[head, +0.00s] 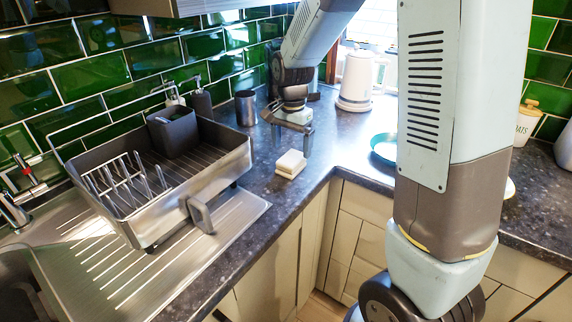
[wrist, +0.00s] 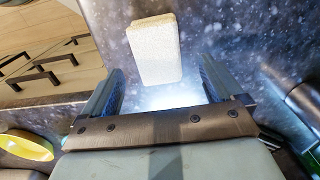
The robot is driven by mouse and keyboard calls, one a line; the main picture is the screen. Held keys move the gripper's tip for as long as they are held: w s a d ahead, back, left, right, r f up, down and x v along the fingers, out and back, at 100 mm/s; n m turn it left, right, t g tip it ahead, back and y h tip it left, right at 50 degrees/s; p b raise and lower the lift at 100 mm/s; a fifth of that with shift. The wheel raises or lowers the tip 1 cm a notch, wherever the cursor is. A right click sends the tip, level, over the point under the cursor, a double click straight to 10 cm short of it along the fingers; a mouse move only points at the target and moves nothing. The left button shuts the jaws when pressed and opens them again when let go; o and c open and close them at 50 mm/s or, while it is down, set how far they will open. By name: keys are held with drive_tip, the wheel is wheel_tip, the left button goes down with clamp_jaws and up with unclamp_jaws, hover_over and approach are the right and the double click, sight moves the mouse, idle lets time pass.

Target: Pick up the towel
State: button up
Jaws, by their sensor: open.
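The towel (head: 290,163) is a small white folded block lying on the dark speckled counter (head: 258,172), near its front edge at the inner corner. In the wrist view the towel (wrist: 155,50) has a pale textured top and lies beyond the fingertips, roughly in line with the gap between them. My gripper (head: 291,139) is open and empty, pointing down just behind the towel in the head view. It also shows in the wrist view (wrist: 160,78), with a finger on each side and nothing between them. The fingers look apart from the towel.
A metal dish rack (head: 165,185) with a dark caddy stands left on the ridged drainer. A dark cup (head: 245,108) and a white kettle (head: 356,80) stand behind. A teal-rimmed bowl (head: 383,147) is to the right, partly hidden by my arm. Counter left of the towel is clear.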

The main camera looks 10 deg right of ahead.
sight(292, 157)
drive_tip(key=shift+s+f, duration=0.1)
drive_tip(key=shift+f, duration=2.55)
drive_tip(key=c, duration=1)
